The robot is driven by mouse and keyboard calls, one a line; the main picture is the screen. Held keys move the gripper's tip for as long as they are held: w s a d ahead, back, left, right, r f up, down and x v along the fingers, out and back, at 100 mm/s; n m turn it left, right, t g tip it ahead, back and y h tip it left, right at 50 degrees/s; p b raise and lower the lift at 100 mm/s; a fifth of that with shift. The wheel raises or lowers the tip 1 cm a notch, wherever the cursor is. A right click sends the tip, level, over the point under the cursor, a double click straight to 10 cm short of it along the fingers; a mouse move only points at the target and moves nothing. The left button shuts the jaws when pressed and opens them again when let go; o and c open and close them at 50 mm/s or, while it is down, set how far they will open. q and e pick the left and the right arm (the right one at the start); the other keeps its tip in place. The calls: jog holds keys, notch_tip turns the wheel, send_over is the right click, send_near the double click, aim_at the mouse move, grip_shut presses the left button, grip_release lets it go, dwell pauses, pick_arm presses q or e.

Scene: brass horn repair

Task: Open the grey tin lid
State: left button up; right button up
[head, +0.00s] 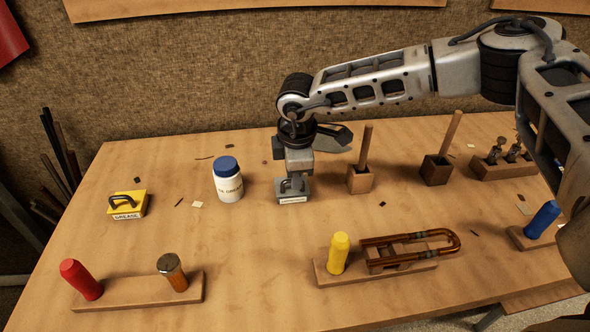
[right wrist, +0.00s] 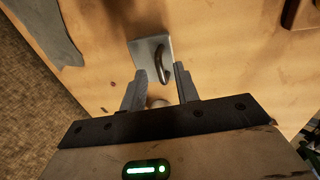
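The grey tin (head: 293,193) stands on the table near the middle, with a dark arched handle on its lid and a pale label on its front. In the right wrist view the grey tin lid (right wrist: 143,52) shows from above with its curved handle (right wrist: 161,66). My right gripper (head: 298,172) is over the tin, pointing down; its fingers (right wrist: 160,82) stand apart, with the handle ahead of and between their tips. I cannot tell whether they touch it. The lid looks closed. My left gripper is not in view.
A white jar with a blue cap (head: 228,180) and a yellow grease tin (head: 127,205) stand left of the grey tin. Wooden blocks with upright sticks (head: 360,179) stand close on the right. A grey cloth (head: 333,138) lies behind. The table in front is mostly clear up to the racks.

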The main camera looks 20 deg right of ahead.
jog(key=shift+f, duration=0.25)
